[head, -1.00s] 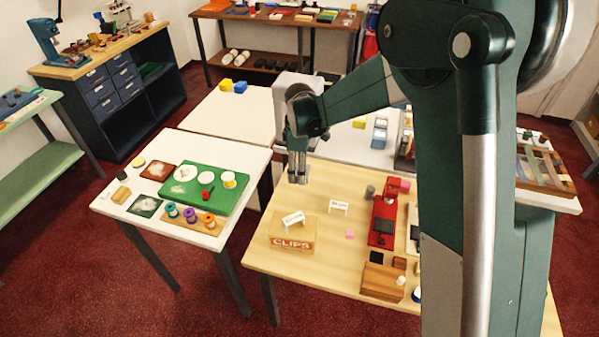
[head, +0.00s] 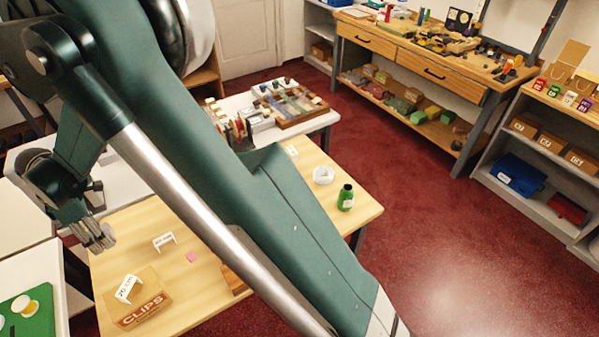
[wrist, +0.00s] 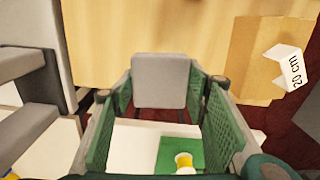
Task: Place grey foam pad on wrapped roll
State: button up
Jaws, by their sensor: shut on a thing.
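My gripper (head: 92,233) hangs over the left part of the wooden table in the head view, its fingers pointing down. In the wrist view my gripper (wrist: 161,92) is shut on the grey foam pad (wrist: 160,81), a flat grey square with rounded corners held between the green finger pads. The pad is above the table's edge there, apart from the tabletop. I cannot make out a wrapped roll for certain in the current views; my arm hides much of the table.
A CLIPS box (head: 141,309) with a white sign (head: 127,288), another sign (head: 164,241) and a pink block (head: 191,257) are on the wooden table (head: 205,215). A white ring-shaped thing (head: 323,175) and a green bottle (head: 346,198) stand at its right end. Red floor (head: 450,245) is open to the right.

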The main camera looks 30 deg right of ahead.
notch_tip(320, 180, up, 8)
jog(key=shift+d+f, duration=0.1)
jog(key=shift+d, duration=0.05)
jog(key=w+d+m+p, duration=0.15)
jog(key=w+d, duration=0.25)
jog(key=d, duration=1.6)
jog(key=w+d+m, duration=0.3)
jog(key=w+d, duration=0.1)
jog(key=d, duration=1.6)
jog(key=s+d+m+p, duration=0.15)
jog(key=s+d, duration=0.35)
jog(key=d, duration=0.8)
jog(key=s+d+m, duration=0.2)
jog(key=s+d, duration=0.4)
jog(key=d, duration=0.8)
jog(key=s+d+m, duration=0.2)
jog(key=s+d, duration=0.3)
jog(key=d, duration=0.8)
jog(key=shift+a+f, duration=0.15)
jog(key=shift+f, duration=2.4)
jog(key=shift+f, duration=0.1)
